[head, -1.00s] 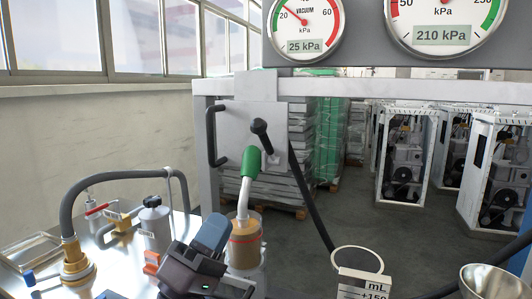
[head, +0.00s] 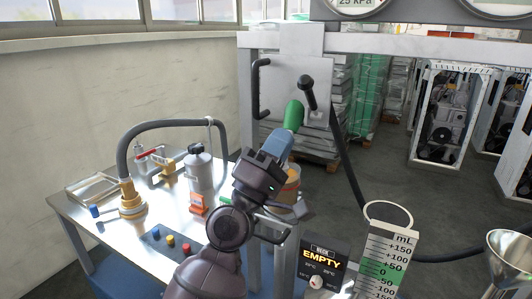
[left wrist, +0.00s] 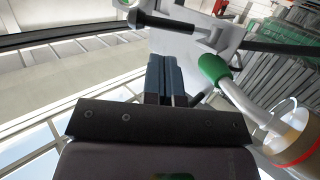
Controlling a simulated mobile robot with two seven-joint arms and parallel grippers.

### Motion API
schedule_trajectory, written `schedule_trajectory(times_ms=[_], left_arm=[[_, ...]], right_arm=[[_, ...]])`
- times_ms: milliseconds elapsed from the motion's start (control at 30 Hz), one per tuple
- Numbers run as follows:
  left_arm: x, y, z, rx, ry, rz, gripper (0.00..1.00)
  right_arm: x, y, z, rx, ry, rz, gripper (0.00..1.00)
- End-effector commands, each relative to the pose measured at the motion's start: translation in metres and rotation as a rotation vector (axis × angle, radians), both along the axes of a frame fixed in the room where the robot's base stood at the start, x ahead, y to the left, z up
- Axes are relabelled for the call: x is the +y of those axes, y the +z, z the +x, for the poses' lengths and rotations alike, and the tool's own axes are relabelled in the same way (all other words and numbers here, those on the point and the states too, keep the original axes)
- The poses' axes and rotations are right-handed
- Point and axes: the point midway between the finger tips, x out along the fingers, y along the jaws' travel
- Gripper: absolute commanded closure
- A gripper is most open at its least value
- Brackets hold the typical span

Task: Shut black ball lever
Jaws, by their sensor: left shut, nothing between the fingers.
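In the left wrist view the black lever (left wrist: 178,24) lies across the top, beyond the fingertips. My left gripper (head: 284,138) is shut and empty, its blue-grey fingers pointing up toward the lever, below and left of it, with a visible gap. The fingers also show in the left wrist view (left wrist: 165,62). A green-tipped part (head: 294,114) lies just beyond the fingers. My right gripper is not in view.
The green part (left wrist: 213,68) and its pale tube are close right of the fingers in the left wrist view. A black handle (head: 259,88) is on the panel's left. A metal table (head: 75,203) holds a hose, a canister and buttons. A measuring scale (head: 388,250) stands right.

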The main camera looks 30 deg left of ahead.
Motion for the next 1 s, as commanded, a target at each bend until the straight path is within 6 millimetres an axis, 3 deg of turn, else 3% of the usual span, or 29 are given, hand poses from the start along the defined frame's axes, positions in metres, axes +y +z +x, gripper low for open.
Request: schedule_trajectory(times_ms=[33,333,600,1000], left_arm=[[-0.003,0.013,0.005,-0.005,-0.002,-0.002,1.00],[-0.013,0.042,0.037,-0.002,-0.001,-0.003,1.00],[-0.016,0.049,0.050,0.002,0.000,0.001,1.00],[-0.016,0.050,0.050,0.003,0.000,0.001,1.00]], right_arm=[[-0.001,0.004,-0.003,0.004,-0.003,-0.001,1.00],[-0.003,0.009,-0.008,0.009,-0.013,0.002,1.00],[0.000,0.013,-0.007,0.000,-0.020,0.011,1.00],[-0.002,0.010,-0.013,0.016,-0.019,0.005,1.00]])
